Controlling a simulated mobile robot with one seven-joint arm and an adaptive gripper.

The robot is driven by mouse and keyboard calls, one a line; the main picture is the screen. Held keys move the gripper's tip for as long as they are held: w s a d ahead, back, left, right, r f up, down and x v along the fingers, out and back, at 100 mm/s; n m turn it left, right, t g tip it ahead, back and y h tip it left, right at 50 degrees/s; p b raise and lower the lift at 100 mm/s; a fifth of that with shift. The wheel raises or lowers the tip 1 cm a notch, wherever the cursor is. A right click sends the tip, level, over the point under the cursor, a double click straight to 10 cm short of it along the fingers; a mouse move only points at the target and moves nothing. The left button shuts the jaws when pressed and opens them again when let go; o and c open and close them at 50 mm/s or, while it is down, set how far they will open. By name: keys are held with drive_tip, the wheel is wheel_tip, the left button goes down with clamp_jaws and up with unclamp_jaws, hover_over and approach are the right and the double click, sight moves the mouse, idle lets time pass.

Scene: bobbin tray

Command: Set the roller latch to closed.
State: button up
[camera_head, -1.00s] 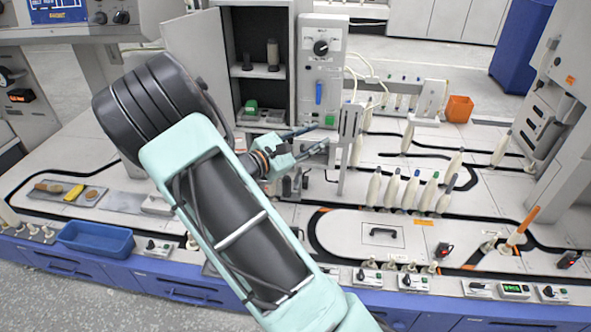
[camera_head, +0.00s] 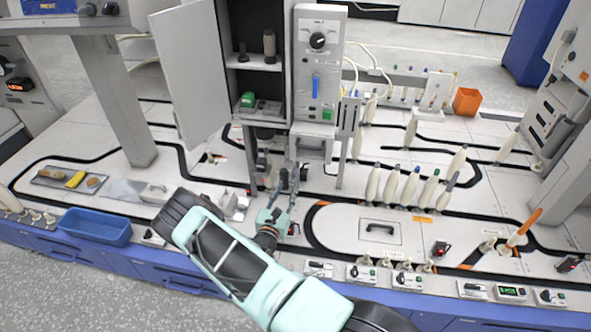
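I cannot make out for certain which part is the roller latch. A cabinet (camera_head: 229,80) stands at the back with its pale door (camera_head: 190,75) swung open to the left. Beside it is a control panel (camera_head: 332,65) with a black knob (camera_head: 318,40) and a blue handle (camera_head: 316,86). My gripper (camera_head: 288,177) points away from me, low in front of the cabinet and below the panel. Its dark fingers look apart, with nothing visible between them. Small dark parts (camera_head: 262,165) stand just left of the fingers; contact cannot be told.
Several cream bobbins (camera_head: 391,187) stand to the right on the white table (camera_head: 345,235). A blue tray (camera_head: 95,228) lies at the front left, and an orange bin (camera_head: 466,101) at the back right. A slim post (camera_head: 341,160) rises right of my gripper.

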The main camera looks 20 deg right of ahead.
sight(293, 173)
drive_tip(key=b+x, duration=0.2)
drive_tip(key=x, duration=0.8)
drive_tip(key=shift+w+d, duration=0.1)
drive_tip(key=shift+d, duration=0.05)
clamp_jaws()
